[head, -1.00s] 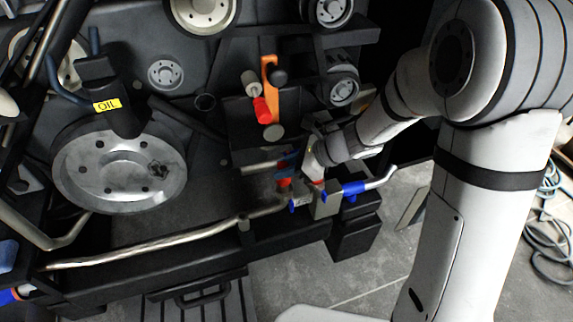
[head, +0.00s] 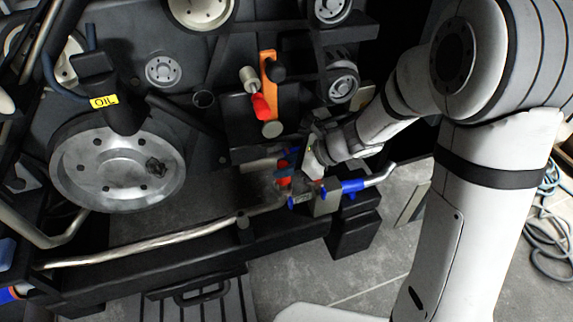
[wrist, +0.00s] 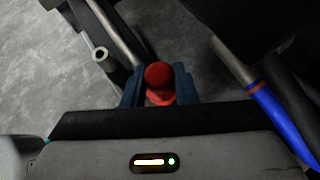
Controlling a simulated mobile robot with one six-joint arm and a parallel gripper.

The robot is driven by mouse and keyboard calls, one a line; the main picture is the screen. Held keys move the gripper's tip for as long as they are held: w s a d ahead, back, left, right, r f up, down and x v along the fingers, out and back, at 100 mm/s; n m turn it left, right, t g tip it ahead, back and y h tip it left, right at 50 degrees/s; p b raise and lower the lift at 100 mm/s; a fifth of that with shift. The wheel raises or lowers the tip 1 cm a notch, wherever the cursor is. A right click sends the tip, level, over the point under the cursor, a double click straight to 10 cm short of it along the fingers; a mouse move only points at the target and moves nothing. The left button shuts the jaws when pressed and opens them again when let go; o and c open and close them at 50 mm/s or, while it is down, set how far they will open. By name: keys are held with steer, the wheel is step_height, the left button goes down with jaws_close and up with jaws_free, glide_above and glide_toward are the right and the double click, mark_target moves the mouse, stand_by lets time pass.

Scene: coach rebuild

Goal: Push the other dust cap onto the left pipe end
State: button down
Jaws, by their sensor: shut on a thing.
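My gripper (wrist: 158,90) is shut on a red dust cap (wrist: 158,75), which sits between the two blue fingers in the wrist view. The cap also shows as a small red spot in the head view (head: 284,181). The left silver pipe (head: 150,250) runs in from the left, and its right end lies close below the gripper. In the wrist view a metal tube (wrist: 118,33) runs down toward the left finger. I cannot tell whether the cap touches a pipe end.
A blue-sleeved bent pipe (head: 353,187) lies right of the gripper and crosses the wrist view's right side (wrist: 283,122). A grey block (head: 325,201) stands beside it. An orange bar (head: 268,80) and a red-tipped part (head: 261,105) stand above. Grey floor is open at lower right.

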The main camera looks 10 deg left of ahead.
steer(key=shift+f, duration=0.1)
steer(key=shift+f+b, duration=0.35)
steer(key=shift+b, duration=0.05)
stand_by(0.4)
steer(key=shift+f+b, duration=0.5)
steer(key=shift+f, duration=0.1)
steer(key=shift+f, duration=0.1)
steer(key=shift+f+b, duration=0.5)
steer(key=shift+b, duration=0.05)
steer(key=shift+f+b, duration=0.5)
steer(key=shift+f, duration=0.05)
stand_by(0.3)
steer(key=c, duration=1.1)
jaws_free()
steer(key=shift+o, duration=0.7)
